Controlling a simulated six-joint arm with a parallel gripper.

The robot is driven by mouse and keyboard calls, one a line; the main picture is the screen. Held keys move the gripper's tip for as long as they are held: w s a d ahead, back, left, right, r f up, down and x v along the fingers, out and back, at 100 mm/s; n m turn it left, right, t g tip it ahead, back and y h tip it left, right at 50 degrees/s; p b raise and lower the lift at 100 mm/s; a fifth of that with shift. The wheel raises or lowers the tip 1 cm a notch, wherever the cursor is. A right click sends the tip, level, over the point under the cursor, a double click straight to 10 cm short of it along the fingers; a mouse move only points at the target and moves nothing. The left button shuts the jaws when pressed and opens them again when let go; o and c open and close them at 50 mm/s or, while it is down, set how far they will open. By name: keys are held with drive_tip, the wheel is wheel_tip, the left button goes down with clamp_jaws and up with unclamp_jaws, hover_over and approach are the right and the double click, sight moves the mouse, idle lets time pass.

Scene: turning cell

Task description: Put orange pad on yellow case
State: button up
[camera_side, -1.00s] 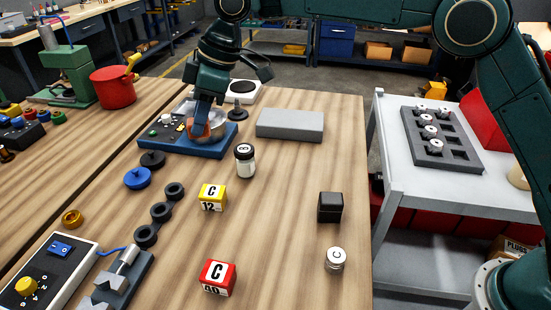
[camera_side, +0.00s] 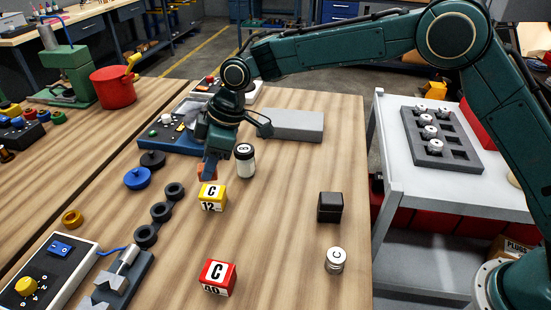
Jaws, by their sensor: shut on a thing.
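My gripper (camera_side: 208,173) is shut on the orange pad (camera_side: 201,172), which is mostly hidden behind its fingers. The gripper points down just behind the yellow case (camera_side: 213,198), at or slightly above its far top edge. The yellow case is a small block with a white label reading C and 12, standing on the wooden table. I cannot tell whether the pad touches the case.
A white jar with a black lid (camera_side: 245,161) stands close to the right of the gripper. A red case (camera_side: 217,277), a black block (camera_side: 331,207) and a silver cap (camera_side: 335,259) stand nearer. Black rings (camera_side: 162,212) lie to the left.

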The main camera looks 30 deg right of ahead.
drive_tip(key=shift+f, duration=2)
drive_tip(key=shift+f, duration=0.15)
drive_tip(key=o, duration=0.9)
drive_tip(key=shift+o, duration=0.2)
drive_tip(key=v, duration=1.2)
drive_tip(key=shift+s+d+r, duration=0.15)
drive_tip(key=shift+r, duration=0.1)
